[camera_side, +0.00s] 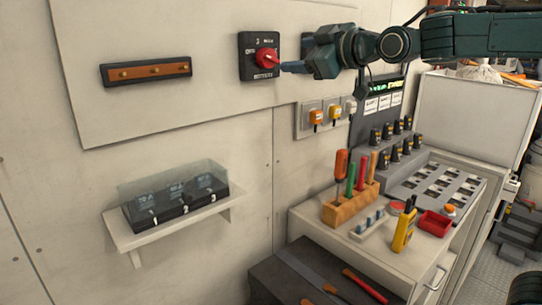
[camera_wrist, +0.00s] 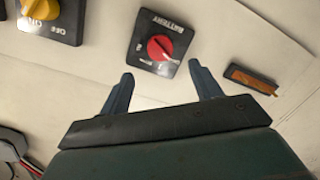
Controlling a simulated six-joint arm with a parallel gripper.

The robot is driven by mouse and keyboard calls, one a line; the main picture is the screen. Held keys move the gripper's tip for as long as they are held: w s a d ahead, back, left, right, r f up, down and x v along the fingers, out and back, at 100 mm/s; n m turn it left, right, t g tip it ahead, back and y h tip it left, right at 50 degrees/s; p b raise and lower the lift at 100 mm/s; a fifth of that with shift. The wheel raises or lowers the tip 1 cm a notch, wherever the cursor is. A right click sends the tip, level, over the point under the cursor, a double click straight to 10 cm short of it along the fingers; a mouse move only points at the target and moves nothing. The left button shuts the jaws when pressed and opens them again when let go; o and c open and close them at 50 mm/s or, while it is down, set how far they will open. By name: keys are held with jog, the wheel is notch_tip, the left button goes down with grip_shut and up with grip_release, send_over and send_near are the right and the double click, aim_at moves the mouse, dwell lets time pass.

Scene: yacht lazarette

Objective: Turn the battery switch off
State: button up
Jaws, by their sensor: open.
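The battery switch is a black square plate (camera_side: 246,60) on the wall with a round red knob (camera_side: 266,58). In the wrist view the red knob (camera_wrist: 160,47) lies ahead of the jaws, and its plate (camera_wrist: 143,44) carries white lettering that reads "BATTERY". My gripper (camera_side: 286,67) comes from the right, with its blue fingertips close to the knob's right side in the side view. In the wrist view my gripper (camera_wrist: 161,76) is open and empty, its fingers spread wider than the knob. The knob appears just beyond the fingertips; I cannot tell contact.
A second switch with a yellow knob (camera_wrist: 42,8) is at upper left in the wrist view. A brass-studded bar (camera_side: 147,71) is on the wall to the left. Below are a battery shelf (camera_side: 160,238), small wall switches (camera_side: 316,117) and a tool-laden cabinet (camera_side: 375,258).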

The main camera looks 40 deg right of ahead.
jog(key=shift+s+r, duration=0.15)
jog(key=shift+s, duration=1.15)
jog(key=shift+s+r, duration=0.15)
jog(key=shift+s, duration=1.15)
jog(key=s+d+f+m+g, duration=0.1)
jog(key=s+f+m+g, duration=0.6)
jog(key=s+f, duration=1.6)
jog(key=s+g, duration=0.2)
jog(key=g, duration=0.2)
jog(key=shift+s, duration=0.3)
jog(key=shift+r, duration=0.1)
